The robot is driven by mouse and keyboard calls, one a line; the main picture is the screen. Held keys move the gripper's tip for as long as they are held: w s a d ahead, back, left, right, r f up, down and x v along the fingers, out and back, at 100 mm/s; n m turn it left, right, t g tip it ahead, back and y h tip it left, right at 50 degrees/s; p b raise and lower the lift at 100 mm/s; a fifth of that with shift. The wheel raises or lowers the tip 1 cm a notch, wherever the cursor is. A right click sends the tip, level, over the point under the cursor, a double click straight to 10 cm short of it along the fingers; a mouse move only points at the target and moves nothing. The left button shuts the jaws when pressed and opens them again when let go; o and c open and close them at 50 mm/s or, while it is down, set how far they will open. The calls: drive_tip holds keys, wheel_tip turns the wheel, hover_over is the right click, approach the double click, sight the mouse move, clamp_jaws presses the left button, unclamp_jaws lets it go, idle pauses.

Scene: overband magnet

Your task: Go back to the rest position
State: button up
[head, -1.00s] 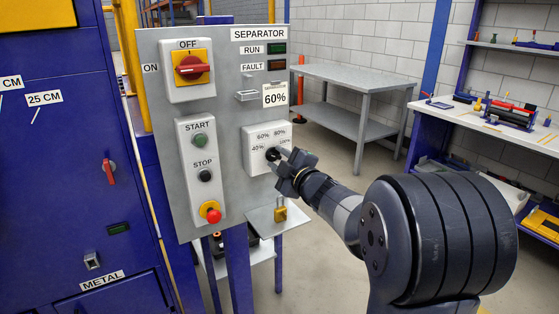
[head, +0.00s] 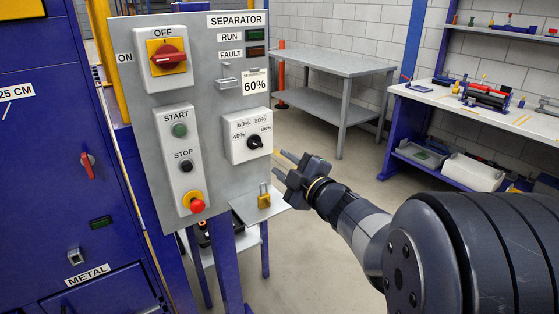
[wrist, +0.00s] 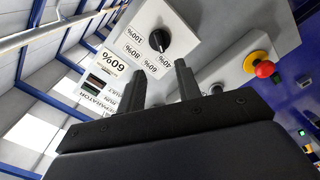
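My gripper (head: 284,168) is off to the right of the separator panel (head: 214,190), clear of it and empty. Its two fingers stand apart, also in the wrist view (wrist: 160,85). The black rotary knob (head: 254,142) sits on a white box with percent marks, left of and above my gripper. In the wrist view the knob (wrist: 160,40) shows upside down beyond the fingers, with nothing touching it. I cannot tell surely which mark it points to. A card above it (head: 255,82) reads 60%.
The panel also carries a red OFF/ON switch (head: 167,58), START and STOP buttons and a red emergency button (head: 197,205). A padlock (head: 264,199) is by a small shelf below. A grey table (head: 335,65) and a workbench (head: 440,98) stand behind. Floor between is open.

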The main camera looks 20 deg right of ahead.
sight(257, 145)
drive_tip(key=b+x, duration=0.1)
drive_tip(key=x, duration=1)
drive_tip(key=shift+s, duration=0.15)
idle(0.3)
